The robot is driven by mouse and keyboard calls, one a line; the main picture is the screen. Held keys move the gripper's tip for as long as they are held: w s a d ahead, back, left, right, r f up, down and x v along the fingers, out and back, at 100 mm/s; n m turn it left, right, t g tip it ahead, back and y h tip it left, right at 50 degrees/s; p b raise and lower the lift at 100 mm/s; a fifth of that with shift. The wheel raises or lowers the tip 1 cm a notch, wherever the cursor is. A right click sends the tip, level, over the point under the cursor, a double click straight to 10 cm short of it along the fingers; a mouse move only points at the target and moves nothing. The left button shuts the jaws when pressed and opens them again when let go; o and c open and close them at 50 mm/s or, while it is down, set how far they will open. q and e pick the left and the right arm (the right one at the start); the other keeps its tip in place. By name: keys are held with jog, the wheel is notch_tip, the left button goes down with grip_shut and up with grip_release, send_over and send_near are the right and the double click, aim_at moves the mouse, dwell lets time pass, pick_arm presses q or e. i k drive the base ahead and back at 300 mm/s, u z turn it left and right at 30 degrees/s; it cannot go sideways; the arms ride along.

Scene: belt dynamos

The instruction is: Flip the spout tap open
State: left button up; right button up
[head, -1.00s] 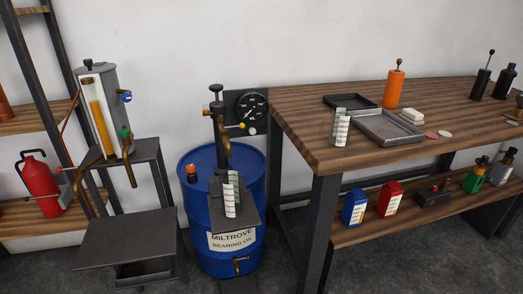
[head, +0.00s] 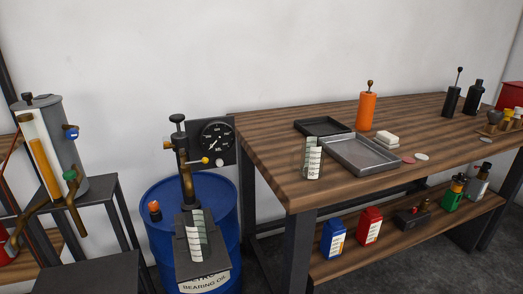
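Which fitting is the spout tap I cannot tell for sure. A grey cylinder with an amber sight tube (head: 43,158) stands at the left. It carries a brass downward spout (head: 76,218) with a green knob (head: 70,174) above it, and a blue knob (head: 71,132) on its side. A blue drum (head: 220,205) stands in the middle with a brass hand pump (head: 186,170) on top; a yellow knob (head: 205,160) sticks out from the pump. Neither gripper is in view.
A round gauge (head: 217,138) is behind the pump. A wooden bench (head: 270,150) fills the right, with a grey tray (head: 365,155), an orange bottle (head: 367,110) and a beaker (head: 312,160). A dark stand (head: 90,278) is at lower left.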

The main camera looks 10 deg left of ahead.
aim_at(205, 160)
jog(key=u, duration=0.05)
jog(key=i, duration=1.05)
jog(key=u, duration=0.8)
jog(key=k, duration=1)
jog(key=u, duration=0.65)
jog(key=i, duration=0.65)
jog(key=z, duration=1.15)
